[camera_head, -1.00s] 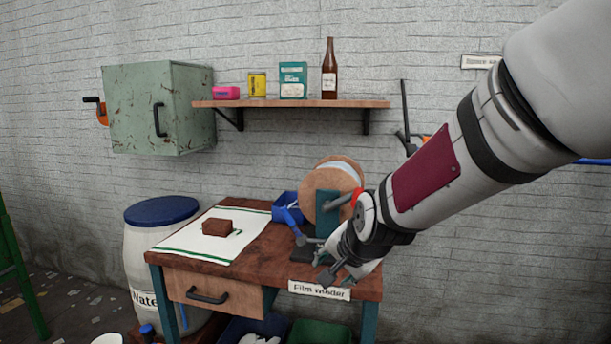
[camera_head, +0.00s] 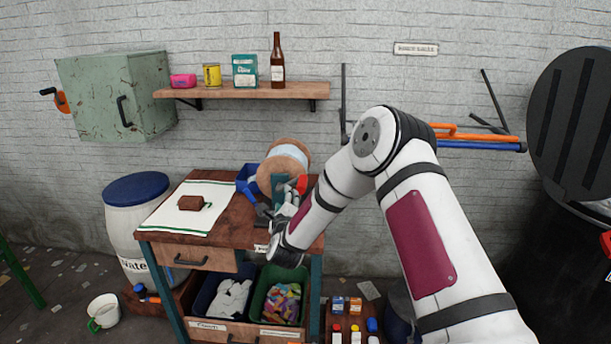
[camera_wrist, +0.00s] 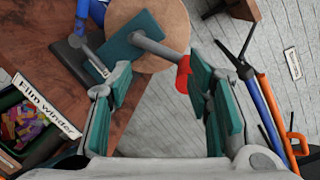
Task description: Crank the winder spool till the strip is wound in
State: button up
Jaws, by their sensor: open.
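The film winder's spool (camera_head: 276,173) has tan round flanges and a pale band wound between them, and stands on the right part of the workbench on a teal upright (camera_head: 280,192). Its crank has a red knob (camera_wrist: 183,75), which also shows in the head view (camera_head: 301,184). My gripper (camera_wrist: 158,88) is open around the knob's side of the crank. The knob lies between the fingers, close to the right finger's tip; contact cannot be told. In the head view my gripper (camera_head: 288,203) is small and partly hidden by my arm. A loose strip end is not clearly visible.
A shelf (camera_head: 240,91) hangs above.

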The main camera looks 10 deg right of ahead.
aim_at(302, 186)
jog(key=s+d+m+h+p, duration=0.3)
jog(key=s+m, duration=0.1)
jog(key=s, duration=0.1)
jog(key=b+x, duration=0.2)
jog(key=x, duration=1.1)
jog(key=shift+w+a+r, duration=0.1)
jog(key=shift+w+r, duration=0.05)
jog(key=shift+w, duration=0.2)
grip_shut()
